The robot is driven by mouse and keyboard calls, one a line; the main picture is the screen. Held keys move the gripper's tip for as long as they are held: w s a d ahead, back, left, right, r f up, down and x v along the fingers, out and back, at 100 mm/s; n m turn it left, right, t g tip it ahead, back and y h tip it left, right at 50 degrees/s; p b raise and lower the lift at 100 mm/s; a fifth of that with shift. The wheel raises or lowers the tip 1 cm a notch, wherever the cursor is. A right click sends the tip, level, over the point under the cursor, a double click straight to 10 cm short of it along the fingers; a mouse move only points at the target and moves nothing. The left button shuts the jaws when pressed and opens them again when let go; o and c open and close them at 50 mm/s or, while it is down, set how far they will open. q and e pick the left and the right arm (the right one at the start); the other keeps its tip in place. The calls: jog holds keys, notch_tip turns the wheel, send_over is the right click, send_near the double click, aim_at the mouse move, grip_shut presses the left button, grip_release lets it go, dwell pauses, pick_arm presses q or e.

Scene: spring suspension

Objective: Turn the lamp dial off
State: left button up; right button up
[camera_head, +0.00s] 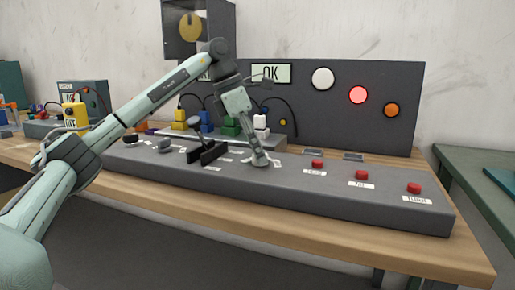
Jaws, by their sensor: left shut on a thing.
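My left arm reaches in from the left, and my left gripper (259,157) points down at the top of the grey control panel (320,186). Its fingers are shut on a small control there, apparently the lamp dial; the fingers hide most of it, and its setting cannot be told. A white label lies just right of the fingertips. On the upright board behind, the red round light (358,95) glows brightest, between a white round light (322,78) and an orange one (391,110). My right gripper is not in view.
Red buttons (362,175) with labels line the panel's right part. Black switch paddles (207,153) and a dark knob (130,139) stand left of the gripper. Coloured plugs with cables (231,125) stand close behind it. An OK sign (271,73) is on the board.

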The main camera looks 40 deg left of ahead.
pick_arm(q)
jog(key=shift+n, duration=0.4)
jog(key=shift+s+n+p, duration=0.1)
jog(key=shift+n+p, duration=0.2)
jog(key=shift+n, duration=0.1)
jog(key=n, duration=0.1)
jog(key=n+t+y+p, duration=0.1)
jog(key=n, duration=0.1)
jog(key=shift+d+r+n+y, duration=0.1)
jog(key=shift+d+n+y, duration=0.05)
jog(key=shift+n+y, duration=0.15)
jog(key=n, duration=0.1)
jog(key=n+y+p, duration=0.1)
jog(key=n, duration=0.1)
jog(key=shift+d+n+t+y+p, duration=0.15)
jog(key=shift+n+t+y+p, duration=0.15)
jog(key=n, duration=0.2)
jog(key=n+y+p, duration=0.1)
jog(key=n, duration=0.1)
jog(key=shift+d+y, duration=0.1)
jog(key=shift+y, duration=0.2)
jog(key=shift+n+g+y+p, duration=0.45)
jog(key=shift+n+y, duration=0.15)
jog(key=shift+n, duration=1.3)
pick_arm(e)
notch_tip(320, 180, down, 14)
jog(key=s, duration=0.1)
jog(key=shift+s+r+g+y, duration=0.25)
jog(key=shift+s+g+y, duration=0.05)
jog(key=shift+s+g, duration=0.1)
